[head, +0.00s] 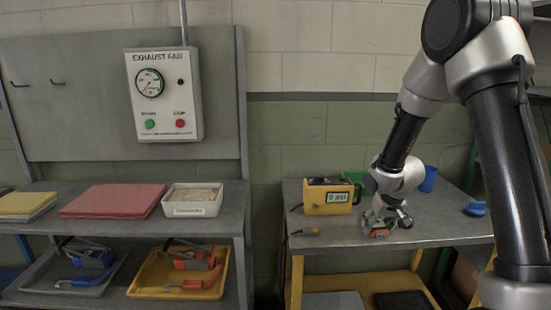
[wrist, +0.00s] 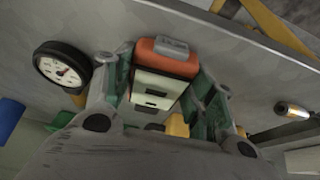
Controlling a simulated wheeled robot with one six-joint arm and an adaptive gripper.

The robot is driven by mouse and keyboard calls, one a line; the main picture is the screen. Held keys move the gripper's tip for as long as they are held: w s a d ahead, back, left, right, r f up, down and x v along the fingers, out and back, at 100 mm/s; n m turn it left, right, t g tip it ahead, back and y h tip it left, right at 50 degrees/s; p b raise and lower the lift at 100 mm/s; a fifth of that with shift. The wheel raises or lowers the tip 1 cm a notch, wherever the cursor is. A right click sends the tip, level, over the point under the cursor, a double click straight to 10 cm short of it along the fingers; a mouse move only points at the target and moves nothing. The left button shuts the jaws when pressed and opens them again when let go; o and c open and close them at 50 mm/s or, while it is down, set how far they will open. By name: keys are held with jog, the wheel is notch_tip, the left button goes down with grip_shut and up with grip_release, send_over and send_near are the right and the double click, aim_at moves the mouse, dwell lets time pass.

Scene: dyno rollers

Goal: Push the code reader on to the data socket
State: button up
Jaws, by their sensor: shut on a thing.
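My gripper (head: 383,220) is low over the right bench, shut on a small orange device with pale faces, which I take to be the code reader (head: 377,233). In the wrist view the code reader (wrist: 166,58) sits between the two green-padded fingers of the gripper (wrist: 165,92), with a grey plug-like end pointing to the bench's edge. It looks close to the bench top; I cannot tell whether it touches. I cannot make out the data socket in either view.
A yellow meter box (head: 328,196) stands left of the gripper on the bench (head: 450,229). A round gauge (wrist: 62,66) lies close by. A tool with a tan handle (head: 306,232) is near the front edge. A blue cup (head: 428,179) and a blue item (head: 475,208) are to the right.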

jog(key=shift+r, duration=2.9)
